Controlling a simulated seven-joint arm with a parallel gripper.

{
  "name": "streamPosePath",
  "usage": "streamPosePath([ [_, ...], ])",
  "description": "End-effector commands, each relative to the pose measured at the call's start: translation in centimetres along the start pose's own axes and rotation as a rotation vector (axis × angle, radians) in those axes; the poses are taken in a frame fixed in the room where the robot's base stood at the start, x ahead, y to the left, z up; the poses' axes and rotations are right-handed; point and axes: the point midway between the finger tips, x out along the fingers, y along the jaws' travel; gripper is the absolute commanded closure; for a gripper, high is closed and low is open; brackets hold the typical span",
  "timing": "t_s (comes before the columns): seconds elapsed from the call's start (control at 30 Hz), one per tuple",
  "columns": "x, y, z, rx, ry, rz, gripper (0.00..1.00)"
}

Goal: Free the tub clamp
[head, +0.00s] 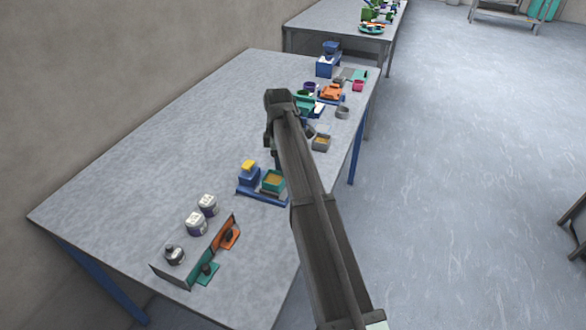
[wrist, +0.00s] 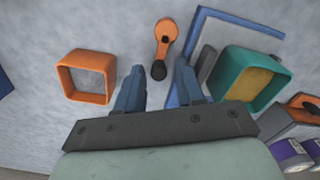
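A teal tub (wrist: 236,88) with yellow powder sits on a blue tray (wrist: 212,18), with a grey bar beside it. The tub (head: 270,189) and tray also show in the head view, below my gripper. An orange lever (wrist: 166,32) with a black knob (wrist: 158,71), likely the clamp, lies by the tray. My gripper (wrist: 159,68) is open, its blue fingers either side of the knob in the picture. I cannot tell whether they touch it or how high they are. My arm hides the lever in the head view.
An open orange square frame (wrist: 68,89) stands left of my fingers. A yellow-topped blue block (head: 248,172) stands beside the tub. Small containers crowd the far end; the table's left side is clear.

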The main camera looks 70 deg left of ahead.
Motion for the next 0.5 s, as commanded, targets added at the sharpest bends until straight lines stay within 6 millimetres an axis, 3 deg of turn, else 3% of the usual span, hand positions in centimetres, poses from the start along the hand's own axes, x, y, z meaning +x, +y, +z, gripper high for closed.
streamPosePath([
  [0.27,-0.8,-0.2,0.0,0.0,0.0,-0.004,0.57],
  [0.5,-2.8,-0.1,0.0,0.0,0.0,-0.003,0.57],
])
